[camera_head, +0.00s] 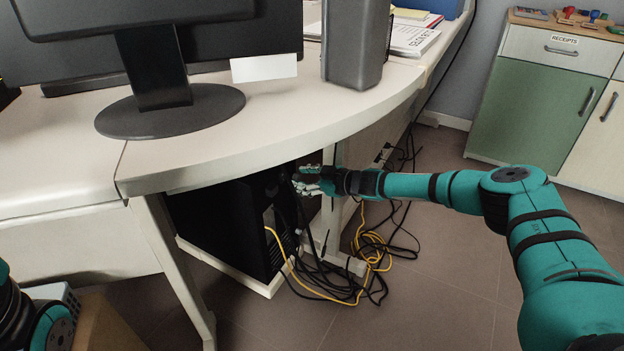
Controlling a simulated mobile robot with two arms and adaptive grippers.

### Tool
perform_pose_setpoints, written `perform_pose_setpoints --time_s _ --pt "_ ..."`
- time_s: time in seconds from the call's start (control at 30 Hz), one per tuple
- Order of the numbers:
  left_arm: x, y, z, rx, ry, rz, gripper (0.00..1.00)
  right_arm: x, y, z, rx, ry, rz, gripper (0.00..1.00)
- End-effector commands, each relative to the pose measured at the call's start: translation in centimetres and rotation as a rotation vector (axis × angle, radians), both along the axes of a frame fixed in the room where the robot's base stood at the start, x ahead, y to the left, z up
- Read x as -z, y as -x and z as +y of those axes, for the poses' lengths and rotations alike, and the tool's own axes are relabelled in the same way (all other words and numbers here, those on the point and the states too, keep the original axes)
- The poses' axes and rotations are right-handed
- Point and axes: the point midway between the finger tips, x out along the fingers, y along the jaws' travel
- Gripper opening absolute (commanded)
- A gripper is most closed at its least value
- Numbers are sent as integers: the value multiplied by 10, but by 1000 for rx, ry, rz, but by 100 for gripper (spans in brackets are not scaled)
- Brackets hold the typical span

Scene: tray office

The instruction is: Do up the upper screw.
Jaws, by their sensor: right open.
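My right arm comes in from the right, and its gripper (308,180) is under the desk edge, close to the back of a black computer case (225,225). This gripper is open. Its fingertips are small in the picture, and I cannot tell whether they touch the case. The upper screw is too small or hidden, and I cannot make it out. A black cable hangs down from the case just below the gripper. Only a part of my left arm shows at the lower left corner, and its gripper is out of the picture.
The white desk (280,115) overhangs the case. Yellow and black cables (370,250) lie tangled on the floor beside it. A monitor stand (170,110) and a dark grey bin (355,45) are on the desk. A green-doored cabinet (535,110) stands at the back right. The floor at the right is clear.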

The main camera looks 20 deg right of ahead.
Motion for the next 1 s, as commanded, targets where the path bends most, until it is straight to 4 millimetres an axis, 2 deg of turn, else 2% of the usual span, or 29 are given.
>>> perform_pose_setpoints --time_s 0.17,0.4,0.6,0.77,1.0 --pt "0 0 0 0 0 -1 40 -7 18 -13 2 -1 1 40" --pt "0 0 0 0 0 0 40 -25 59 -40 2 1 0 40" --pt "0 0 0 0 0 0 40 -36 84 -54 0 0 0 40" --pt "0 0 0 0 0 0 40 -39 93 -58 -1 -1 0 40" --pt "0 0 0 0 0 0 40 -39 94 -59 -1 0 0 40"
